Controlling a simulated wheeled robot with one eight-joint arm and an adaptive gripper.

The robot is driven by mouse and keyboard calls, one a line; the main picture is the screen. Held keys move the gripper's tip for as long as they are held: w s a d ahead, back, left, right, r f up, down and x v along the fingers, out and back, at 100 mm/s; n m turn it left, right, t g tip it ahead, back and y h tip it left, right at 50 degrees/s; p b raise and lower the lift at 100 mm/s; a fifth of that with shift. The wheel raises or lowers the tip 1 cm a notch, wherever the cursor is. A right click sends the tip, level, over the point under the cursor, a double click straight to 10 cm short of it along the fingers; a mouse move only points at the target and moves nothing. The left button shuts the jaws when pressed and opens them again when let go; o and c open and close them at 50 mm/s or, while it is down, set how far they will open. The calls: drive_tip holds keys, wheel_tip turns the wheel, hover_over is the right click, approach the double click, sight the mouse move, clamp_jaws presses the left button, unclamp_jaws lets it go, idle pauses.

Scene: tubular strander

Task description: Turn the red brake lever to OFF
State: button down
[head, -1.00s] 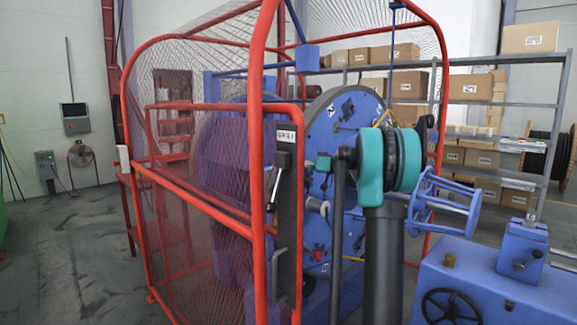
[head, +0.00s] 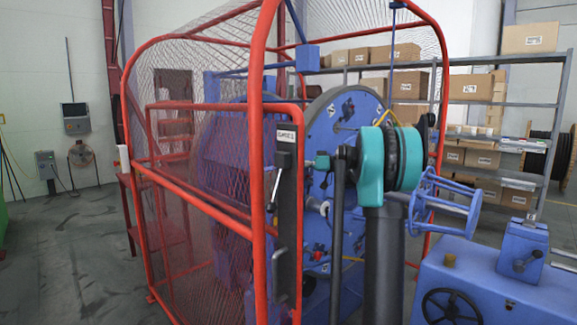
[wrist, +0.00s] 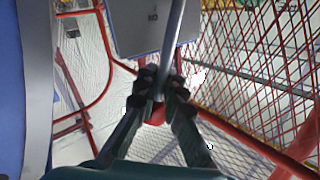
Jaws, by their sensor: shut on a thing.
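In the wrist view, my gripper (wrist: 158,85) is shut around a grey metal rod (wrist: 174,35). The rod runs from the top of the picture down between the dark finger pads. A red end (wrist: 156,114) shows just past the pads, so this appears to be the brake lever. A grey panel with a small label (wrist: 143,24) is behind the rod. In the head view, a dark post (head: 287,225) with a white label plate (head: 286,134) stands at the guard frame, with a thin pale handle (head: 272,192) on its left.
A red tubular guard frame with mesh (head: 205,130) encloses the blue strander discs (head: 340,125). Its bars and mesh also run close to my gripper in the wrist view (wrist: 255,95). A blue machine with a handwheel (head: 452,308) stands at right. Open floor (head: 75,260) lies at left.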

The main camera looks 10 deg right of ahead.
drive_tip(key=shift+s+a+r+n+h, duration=0.35)
drive_tip(key=shift+s+a+n+h, duration=0.25)
drive_tip(key=shift+a+n, duration=0.15)
drive_tip(key=s+a+n+h, duration=0.2)
drive_tip(key=shift+a, duration=0.4)
drive_tip(key=shift+s+a+f+n+t+h, duration=0.25)
drive_tip(key=shift+s+a+n+h, duration=0.3)
drive_tip(key=shift+a+n+h, duration=0.15)
drive_tip(key=shift+s+a+f+n+t+h, duration=0.15)
drive_tip(key=shift+s+a+f+n+h, duration=0.1)
drive_tip(key=shift+s+a+n+h, duration=0.35)
drive_tip(key=shift+a, duration=0.15)
drive_tip(key=c, duration=1.7)
unclamp_jaws()
drive_tip(key=shift+o, duration=0.5)
drive_tip(key=shift+w, duration=0.1)
drive_tip(key=v, duration=1.2)
